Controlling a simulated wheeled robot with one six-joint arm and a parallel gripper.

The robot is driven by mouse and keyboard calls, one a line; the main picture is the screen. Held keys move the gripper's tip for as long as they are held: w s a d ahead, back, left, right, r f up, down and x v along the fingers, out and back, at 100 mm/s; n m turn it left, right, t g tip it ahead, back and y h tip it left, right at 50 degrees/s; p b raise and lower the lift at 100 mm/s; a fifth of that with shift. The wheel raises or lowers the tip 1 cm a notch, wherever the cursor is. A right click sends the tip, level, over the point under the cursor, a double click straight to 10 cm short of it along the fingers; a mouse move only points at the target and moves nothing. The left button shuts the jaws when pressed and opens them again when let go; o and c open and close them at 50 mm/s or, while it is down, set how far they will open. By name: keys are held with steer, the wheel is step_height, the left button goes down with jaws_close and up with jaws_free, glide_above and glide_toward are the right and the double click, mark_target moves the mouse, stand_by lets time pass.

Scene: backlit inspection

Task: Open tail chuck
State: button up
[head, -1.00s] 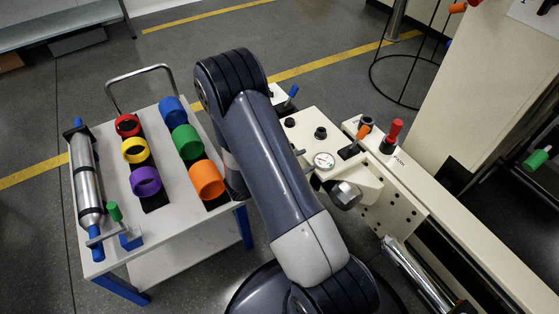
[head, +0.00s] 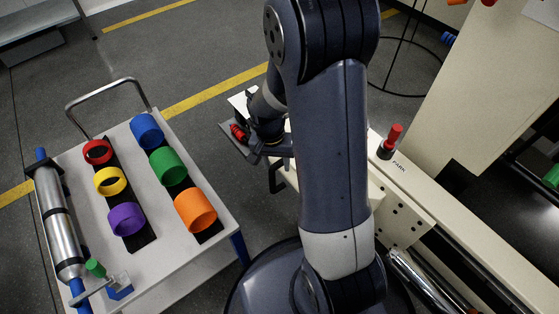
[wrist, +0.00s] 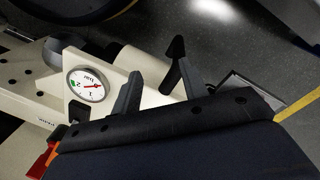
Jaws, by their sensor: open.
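In the wrist view, my gripper (wrist: 158,80) is open. Its two dark fingers stand apart over a cream machine part, with nothing clearly held between them. A round white gauge (wrist: 87,85) with a red needle and a green mark sits on the cream machine housing (wrist: 32,104), left of the fingers. I cannot make out which part is the tail chuck or its control. In the head view, my arm hides the gauge and most of the housing's controls. A red-knobbed lever (head: 391,139) marked PARK shows on the cream machine, right of my arm.
A white cart (head: 185,258) at left holds red, yellow, purple, blue, green and orange rings and a long metal cylinder (head: 59,228). A chrome shaft (head: 415,275) lies along the machine at lower right. Grey floor is free between cart and upper machine.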

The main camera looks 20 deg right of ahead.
mark_target(272, 170)
steer(key=shift+w+a+r+m+t+y, duration=0.1)
steer(key=shift+w+r+m+t+y, duration=0.1)
steer(key=shift+w+r+m, duration=0.3)
steer(key=shift+w+a+r+m+t+y, duration=0.1)
steer(key=shift+w+m+t+y, duration=0.15)
steer(key=shift+w, duration=0.4)
steer(key=shift+w+f, duration=0.1)
steer(key=shift+f, duration=0.15)
step_height(272, 170, down, 10)
steer(key=b, duration=0.4)
steer(key=shift+f, duration=0.15)
jaws_close()
